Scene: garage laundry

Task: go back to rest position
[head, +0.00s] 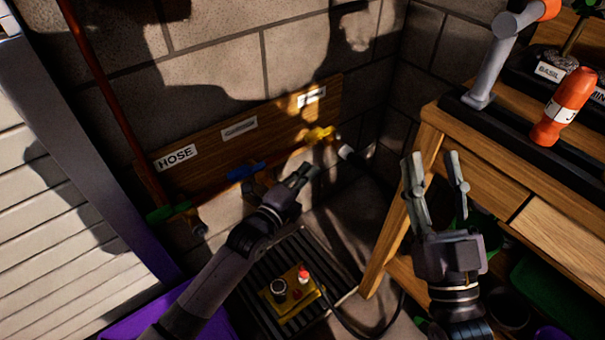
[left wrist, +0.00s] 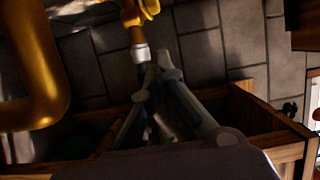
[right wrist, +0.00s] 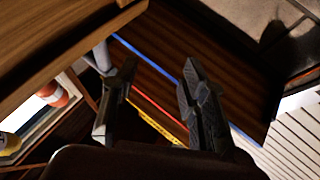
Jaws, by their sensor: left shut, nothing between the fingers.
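My left gripper (head: 299,178) is shut and empty in the head view, in front of the wooden tap board (head: 240,125) on the brick wall. It is just below and left of the yellow-handled tap (head: 318,134). In the left wrist view its fingers (left wrist: 152,75) meet at the tips, and a yellow tap (left wrist: 139,12) shows just beyond them. My right gripper (head: 434,158) is open and empty, pointing up beside the left end of the wooden workbench. In the right wrist view its fingers (right wrist: 158,75) are apart with nothing between them.
A yellow control box (head: 291,293) with a red button stands on the floor grate. The workbench (head: 478,150) holds an orange bottle (head: 563,106). A white shutter (head: 60,220) is at left.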

